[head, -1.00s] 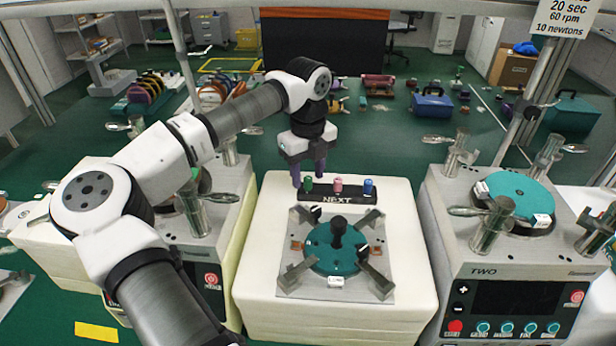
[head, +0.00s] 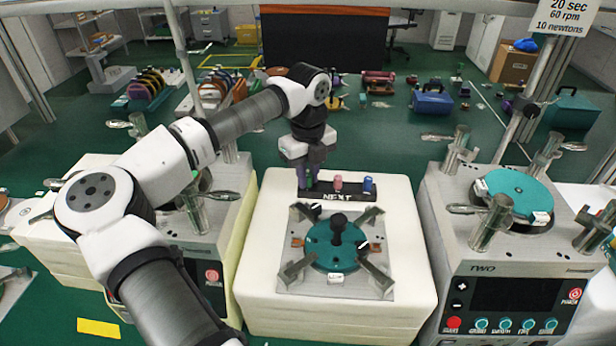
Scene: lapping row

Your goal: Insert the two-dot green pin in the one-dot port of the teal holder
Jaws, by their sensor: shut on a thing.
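A green pin (head: 309,182) stands at the left end of the black rack marked NEXT (head: 337,196). My gripper (head: 309,176) points down over the rack, with its purple fingers shut around the green pin. The pin is upright and still at its place in the rack. Its dots are too small to read. The teal holder (head: 322,261), a round disc with a black knob, sits in a metal fixture in front of the rack. A small white label is at its front edge. I cannot make out its ports or their dots.
A pink pin (head: 338,183) and a blue pin (head: 368,185) stand in the rack, right of the green one. The rack and fixture are on a cream block (head: 410,270). Machine TWO (head: 520,262), with a teal disc, stands to the right. Another machine is left, behind my arm.

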